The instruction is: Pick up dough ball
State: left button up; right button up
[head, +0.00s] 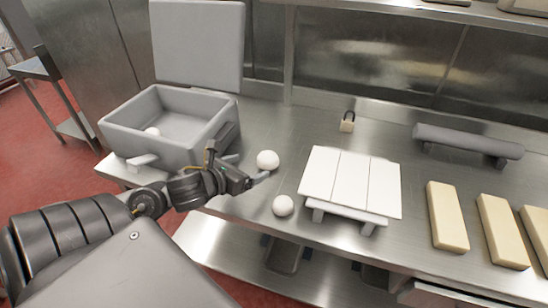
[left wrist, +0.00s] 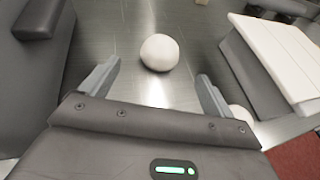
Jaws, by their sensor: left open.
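A white dough ball (head: 267,160) lies on the steel counter just beyond the tips of my left gripper (head: 262,180). In the left wrist view the same ball (left wrist: 159,52) sits ahead of and between the two fingers of the open left gripper (left wrist: 158,88), apart from both. A second dough ball (head: 283,205) lies nearer the counter's front edge; part of a white ball (left wrist: 242,114) also shows behind the right finger in the left wrist view. A third ball (head: 153,131) is inside the grey open box. My right gripper is not in view.
The grey box (head: 188,153) with raised lid (head: 198,45) stands left of my left gripper. A low white-topped stand (head: 351,183) is right of the balls. A padlock-like object (head: 347,121), a grey roller (head: 468,141) and pale yellow blocks (head: 447,216) lie farther right.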

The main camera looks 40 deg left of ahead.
aim_at(262, 161)
pick_arm(q)
jog(key=shift+a+b+x, duration=0.2)
jog(key=shift+b+x, duration=0.65)
jog(key=shift+x, duration=1.55)
jog(key=shift+w+p, duration=0.1)
jog(key=shift+p, duration=0.25)
jog(key=x, duration=0.1)
jog(key=p+x, duration=0.1)
jog(key=x, duration=0.2)
jog(key=shift+w+d+p, duration=0.3)
jog(key=shift+w, duration=0.1)
jog(key=shift+w+f, duration=0.15)
jog(key=shift+w, duration=0.05)
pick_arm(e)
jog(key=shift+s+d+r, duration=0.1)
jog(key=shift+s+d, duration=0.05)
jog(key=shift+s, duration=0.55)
pick_arm(q)
jog(key=shift+c, duration=0.5)
jog(key=c, duration=1)
